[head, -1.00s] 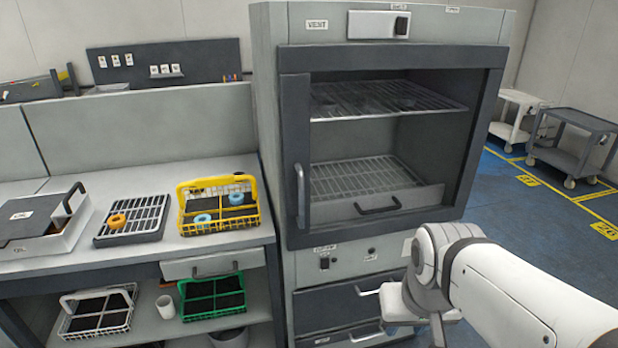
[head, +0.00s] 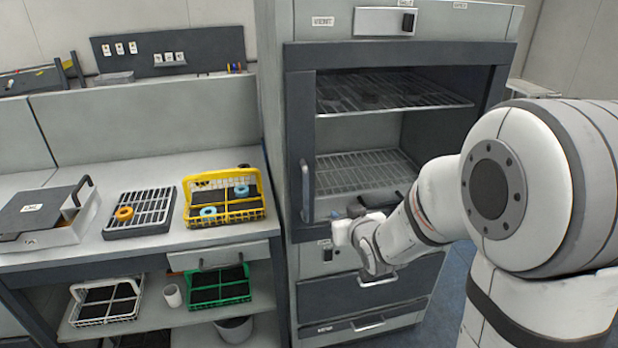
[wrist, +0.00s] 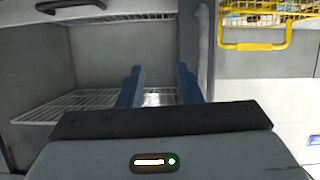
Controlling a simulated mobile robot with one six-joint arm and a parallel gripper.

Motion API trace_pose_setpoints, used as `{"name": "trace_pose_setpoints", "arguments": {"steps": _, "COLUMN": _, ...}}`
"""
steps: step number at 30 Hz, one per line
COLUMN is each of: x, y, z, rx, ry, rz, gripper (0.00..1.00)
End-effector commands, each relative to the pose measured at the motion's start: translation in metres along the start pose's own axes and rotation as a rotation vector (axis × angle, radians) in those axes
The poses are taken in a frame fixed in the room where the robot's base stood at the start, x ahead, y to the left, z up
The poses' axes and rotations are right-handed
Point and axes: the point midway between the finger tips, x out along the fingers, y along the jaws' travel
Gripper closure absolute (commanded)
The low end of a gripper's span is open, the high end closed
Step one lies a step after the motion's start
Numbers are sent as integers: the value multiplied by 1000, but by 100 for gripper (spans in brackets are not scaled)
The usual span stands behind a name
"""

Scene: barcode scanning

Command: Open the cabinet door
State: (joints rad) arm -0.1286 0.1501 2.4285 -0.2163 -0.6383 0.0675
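The cabinet (head: 400,22) stands right of the bench, with its wire shelves visible behind the dark-framed door (head: 297,120). The door looks shut, and its window is see-through. An upright bar handle (head: 305,190) is on the door's left side. My gripper (head: 350,213) is in front of the lower part of the door, right of and slightly below the handle, apart from it. The wrist view shows its two blue fingers (wrist: 158,88) spread with nothing between them.
The bench on the left holds a yellow basket (head: 228,213), a black rack (head: 140,222) and a grey lidded box (head: 50,225). A white basket (head: 104,307) and a green basket (head: 219,303) stand below. Drawers (head: 362,290) lie under the door.

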Motion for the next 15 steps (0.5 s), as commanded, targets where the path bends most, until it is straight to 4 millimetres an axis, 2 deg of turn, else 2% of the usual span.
{"name": "trace_pose_setpoints", "arguments": {"steps": 3, "x": 20, "y": -22, "z": -10, "rx": -5, "ry": 145, "rz": -77, "gripper": 68}}
{"name": "trace_pose_setpoints", "arguments": {"steps": 6, "x": 27, "y": -37, "z": -16, "rx": 1, "ry": 249, "rz": -129, "gripper": 68}}
{"name": "trace_pose_setpoints", "arguments": {"steps": 15, "x": 35, "y": -56, "z": -26, "rx": 17, "ry": 381, "rz": -195, "gripper": 68}}
